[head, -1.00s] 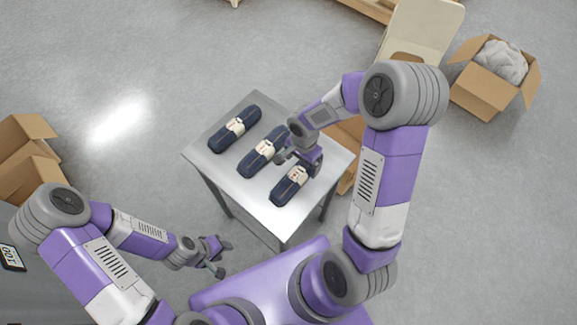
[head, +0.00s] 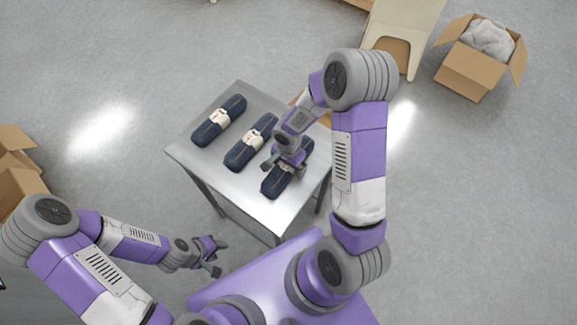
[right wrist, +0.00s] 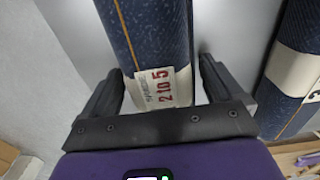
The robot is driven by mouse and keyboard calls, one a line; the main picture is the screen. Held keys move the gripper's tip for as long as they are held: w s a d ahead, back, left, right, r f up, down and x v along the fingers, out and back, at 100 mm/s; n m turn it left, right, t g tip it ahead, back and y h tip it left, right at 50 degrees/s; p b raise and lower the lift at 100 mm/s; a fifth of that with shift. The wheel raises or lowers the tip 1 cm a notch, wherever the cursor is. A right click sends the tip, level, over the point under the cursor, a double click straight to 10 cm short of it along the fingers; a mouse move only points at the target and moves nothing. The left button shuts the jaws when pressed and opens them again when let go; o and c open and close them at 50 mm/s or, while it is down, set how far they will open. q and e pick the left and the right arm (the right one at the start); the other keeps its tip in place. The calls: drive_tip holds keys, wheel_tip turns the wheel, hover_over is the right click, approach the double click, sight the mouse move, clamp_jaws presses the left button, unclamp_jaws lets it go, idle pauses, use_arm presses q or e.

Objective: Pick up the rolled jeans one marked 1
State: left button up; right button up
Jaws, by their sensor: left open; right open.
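Three dark blue rolled jeans with pale paper bands lie side by side on a small metal table (head: 183,151): a left roll (head: 206,133), a middle roll (head: 238,158) and a right roll (head: 272,185). My right gripper (head: 284,167) is open over the right roll, its fingers on either side. In the right wrist view the roll (right wrist: 150,35) lies between the open fingers (right wrist: 160,78); its band (right wrist: 163,88) reads "2 to 5" in red. The numbers on the other bands are too small or cut off to read. My left gripper (head: 218,257) is open and empty, off the table's front left.
In the right wrist view a neighbouring roll (right wrist: 305,45) lies right of the right finger, with a gap. A cardboard box (head: 465,70) with grey stuff stands at the back right, a beige chair-like piece (head: 405,30) beside it. More boxes (head: 18,180) stand at the left.

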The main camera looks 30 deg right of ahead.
drive_tip(key=shift+f, duration=0.25)
drive_tip(key=c, duration=1.3)
